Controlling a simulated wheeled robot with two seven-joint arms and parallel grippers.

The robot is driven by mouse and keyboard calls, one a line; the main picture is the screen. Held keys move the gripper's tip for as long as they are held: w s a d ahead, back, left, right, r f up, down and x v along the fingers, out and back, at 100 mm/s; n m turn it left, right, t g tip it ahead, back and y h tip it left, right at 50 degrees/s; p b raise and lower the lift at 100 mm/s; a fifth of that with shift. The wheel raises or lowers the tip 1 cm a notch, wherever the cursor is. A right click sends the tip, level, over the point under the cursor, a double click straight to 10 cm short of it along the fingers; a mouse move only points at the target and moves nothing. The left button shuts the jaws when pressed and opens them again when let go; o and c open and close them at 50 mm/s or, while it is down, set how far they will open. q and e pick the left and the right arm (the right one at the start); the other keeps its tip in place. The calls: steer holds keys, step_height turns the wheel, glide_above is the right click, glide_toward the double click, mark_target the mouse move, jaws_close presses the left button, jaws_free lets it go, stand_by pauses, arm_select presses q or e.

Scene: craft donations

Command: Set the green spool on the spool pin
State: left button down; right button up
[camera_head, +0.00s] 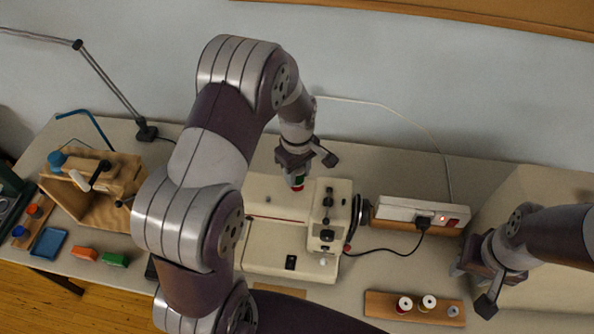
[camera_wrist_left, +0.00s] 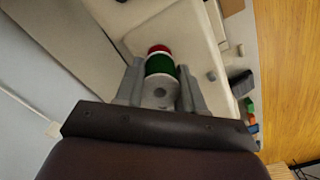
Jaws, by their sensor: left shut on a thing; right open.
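The green spool (camera_head: 299,181) is in the fingers of my left gripper (camera_head: 307,165), over the back of the cream sewing machine (camera_head: 275,235). In the left wrist view the green spool (camera_wrist_left: 161,67) sits between both fingers, its pale end towards the camera. A small red part (camera_wrist_left: 158,49) shows just beyond the spool. I cannot tell whether the spool touches it. I cannot clearly make out the spool pin; the spool and gripper may hide it. My right gripper (camera_head: 473,286) is open and empty at the right, above the table.
A power strip (camera_head: 400,213) with a plugged cord lies right of the machine. A wooden box (camera_head: 110,210) stands at the left.

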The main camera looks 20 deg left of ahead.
arm_select(q)
steer(key=shift+f, duration=0.2)
steer(key=shift+f+b, duration=0.65)
steer(key=shift+f, duration=0.2)
steer(key=c, duration=0.6)
jaws_free()
step_height(320, 180, up, 10)
steer(key=b, duration=0.3)
step_height(320, 180, up, 3)
steer(key=shift+f+p, duration=0.1)
steer(key=shift+p, duration=0.55)
